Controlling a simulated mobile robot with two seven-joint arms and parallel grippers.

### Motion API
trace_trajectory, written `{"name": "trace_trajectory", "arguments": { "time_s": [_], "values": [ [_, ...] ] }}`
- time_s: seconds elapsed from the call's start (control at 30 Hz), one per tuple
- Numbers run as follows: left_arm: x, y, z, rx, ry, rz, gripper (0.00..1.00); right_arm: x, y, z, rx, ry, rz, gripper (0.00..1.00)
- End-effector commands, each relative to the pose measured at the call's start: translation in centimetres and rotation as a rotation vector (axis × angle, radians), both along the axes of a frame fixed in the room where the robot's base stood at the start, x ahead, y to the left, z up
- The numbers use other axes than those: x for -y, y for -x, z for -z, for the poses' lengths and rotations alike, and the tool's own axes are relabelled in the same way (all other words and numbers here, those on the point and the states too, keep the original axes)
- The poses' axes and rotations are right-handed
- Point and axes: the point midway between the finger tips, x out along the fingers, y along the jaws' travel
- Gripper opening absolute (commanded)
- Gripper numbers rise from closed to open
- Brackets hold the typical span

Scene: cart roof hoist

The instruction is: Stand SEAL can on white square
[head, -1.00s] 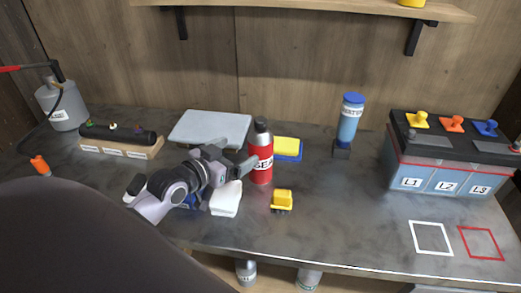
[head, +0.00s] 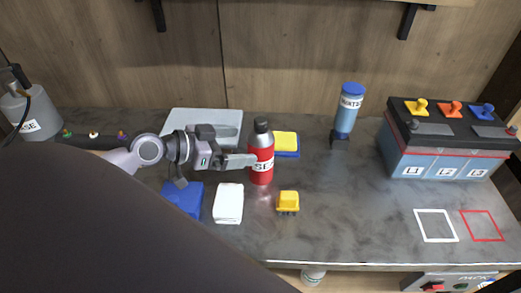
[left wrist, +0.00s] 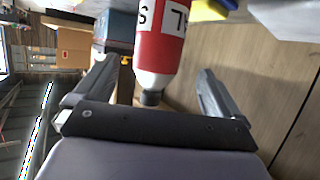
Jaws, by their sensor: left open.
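The SEAL can (head: 262,171) is red with a silver top and black cap, and stands upright on the grey bench. In the left wrist view the can (left wrist: 163,50) shows between the two spread fingers (left wrist: 150,85), with a gap on each side. The gripper is open and holds nothing. The white square outline (head: 436,226) is on the bench at the front right and is empty. My right gripper is not in view.
A red square outline (head: 482,225) lies right of the white one. A battery box (head: 440,161) stands behind them. The bench between can and squares is mostly clear.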

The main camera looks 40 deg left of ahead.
Motion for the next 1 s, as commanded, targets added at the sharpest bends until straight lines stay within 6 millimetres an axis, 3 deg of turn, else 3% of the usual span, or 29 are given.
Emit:
{"name": "trace_trajectory", "arguments": {
  "time_s": [0.47,0.8,1.0],
  "values": [
    [1.1,-1.7,0.8,-0.003,0.003,0.009,0.98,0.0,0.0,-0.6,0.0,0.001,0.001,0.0],
    [2.8,-4.7,2.4,-0.002,0.005,0.008,0.98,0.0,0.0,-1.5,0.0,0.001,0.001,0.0],
    [3.3,-5.5,2.9,-0.002,0.002,0.01,0.98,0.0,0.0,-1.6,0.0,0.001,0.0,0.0]
  ]
}}
